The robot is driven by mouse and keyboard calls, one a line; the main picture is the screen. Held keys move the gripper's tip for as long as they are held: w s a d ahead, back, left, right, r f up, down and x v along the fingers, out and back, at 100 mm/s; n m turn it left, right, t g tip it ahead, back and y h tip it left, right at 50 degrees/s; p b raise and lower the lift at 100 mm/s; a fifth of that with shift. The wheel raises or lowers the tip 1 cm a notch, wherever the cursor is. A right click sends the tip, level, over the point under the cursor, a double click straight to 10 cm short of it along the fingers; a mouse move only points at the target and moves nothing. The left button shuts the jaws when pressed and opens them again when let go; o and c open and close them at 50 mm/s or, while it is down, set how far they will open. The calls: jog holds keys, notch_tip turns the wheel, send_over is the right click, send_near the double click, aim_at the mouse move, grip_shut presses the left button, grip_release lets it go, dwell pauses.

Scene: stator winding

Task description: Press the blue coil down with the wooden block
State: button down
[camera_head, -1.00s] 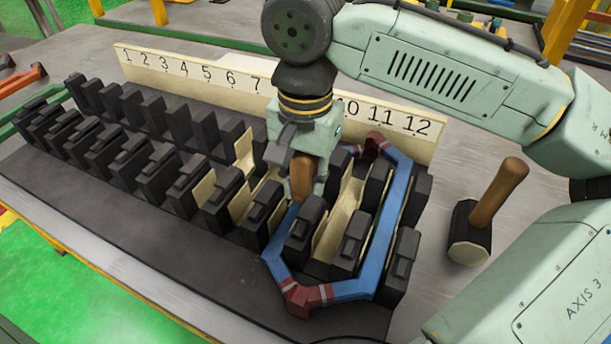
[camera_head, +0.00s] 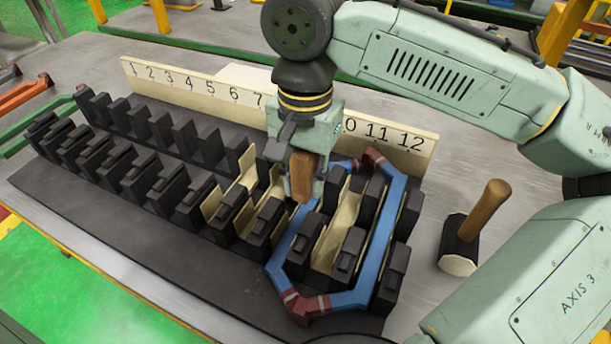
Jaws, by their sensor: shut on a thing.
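The blue coil (camera_head: 387,238) is a closed loop with red-and-white banded ends. It lies around the black stator teeth toward the right end, near numbers 10 to 12. Its near end (camera_head: 305,305) rests low at the front and its far red end (camera_head: 371,160) shows at the back. My gripper (camera_head: 304,165) is shut on the brown wooden block (camera_head: 303,178), held upright above the coil's left leg (camera_head: 292,248). The block's lower end is close to the upper part of that leg; I cannot tell whether they touch. The gripper hides part of the coil there.
Black stator teeth (camera_head: 118,165) run in two rows on a dark base (camera_head: 100,215). Cream liners (camera_head: 334,238) fill several slots. A numbered board (camera_head: 190,84) stands behind. A mallet (camera_head: 470,230) stands on the grey table to the right.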

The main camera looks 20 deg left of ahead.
aim_at(305, 160)
notch_tip(305, 160, up, 4)
jog(key=shift+f+p, duration=0.1)
jog(key=shift+p, duration=0.5)
jog(key=shift+r, duration=1.45)
jog(key=shift+s, duration=0.1)
